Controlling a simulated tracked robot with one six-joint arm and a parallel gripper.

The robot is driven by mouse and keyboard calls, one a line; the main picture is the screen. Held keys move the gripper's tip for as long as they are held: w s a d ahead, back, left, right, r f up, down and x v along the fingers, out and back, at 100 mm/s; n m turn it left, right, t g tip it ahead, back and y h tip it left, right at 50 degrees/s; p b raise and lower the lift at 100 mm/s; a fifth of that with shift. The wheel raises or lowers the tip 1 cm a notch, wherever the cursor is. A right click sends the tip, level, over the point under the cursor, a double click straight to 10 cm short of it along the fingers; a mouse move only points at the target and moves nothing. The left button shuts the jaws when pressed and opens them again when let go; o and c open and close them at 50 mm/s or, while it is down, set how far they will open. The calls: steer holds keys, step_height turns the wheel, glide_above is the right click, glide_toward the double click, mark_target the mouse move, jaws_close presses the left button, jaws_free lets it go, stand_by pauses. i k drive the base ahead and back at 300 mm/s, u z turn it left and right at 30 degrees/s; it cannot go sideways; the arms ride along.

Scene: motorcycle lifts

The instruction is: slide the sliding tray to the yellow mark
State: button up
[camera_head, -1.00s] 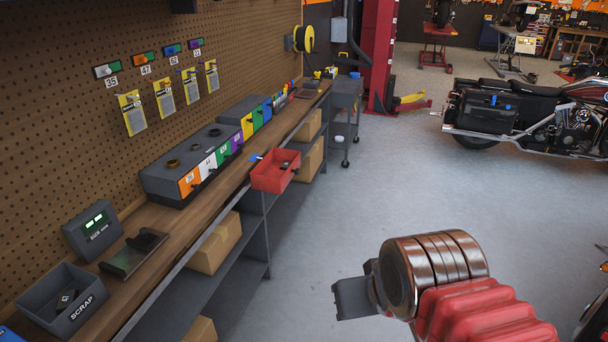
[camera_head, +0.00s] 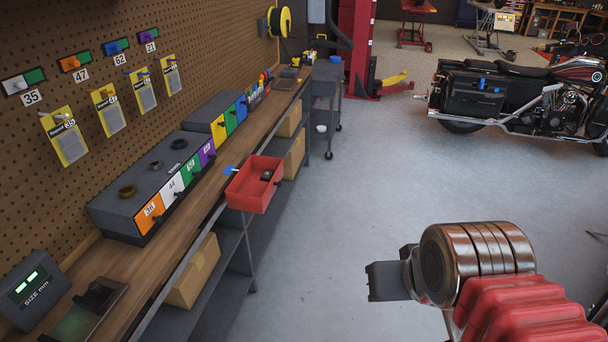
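The sliding tray looks to be the red open tray (camera_head: 254,199) at the front edge of the wooden bench, sticking out over the floor. A small dark object (camera_head: 267,175) lies in it, and a blue piece (camera_head: 231,170) shows at its back left. I cannot make out a yellow mark along the bench edge. My gripper (camera_head: 386,281) is at the lower right over the floor, well to the right of the tray and apart from it. Only a dark flat end part shows, so its opening cannot be told.
The bench (camera_head: 150,262) runs along the pegboard wall, with a grey drawer box (camera_head: 125,205) and a size gauge (camera_head: 38,290) on it. Cardboard boxes (camera_head: 194,272) sit on the shelf below. A motorcycle (camera_head: 520,95) stands at right. The floor between is clear.

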mark_target(246, 181)
steer(key=u, duration=0.1)
steer(key=i, duration=1.4)
steer(key=u, duration=0.6)
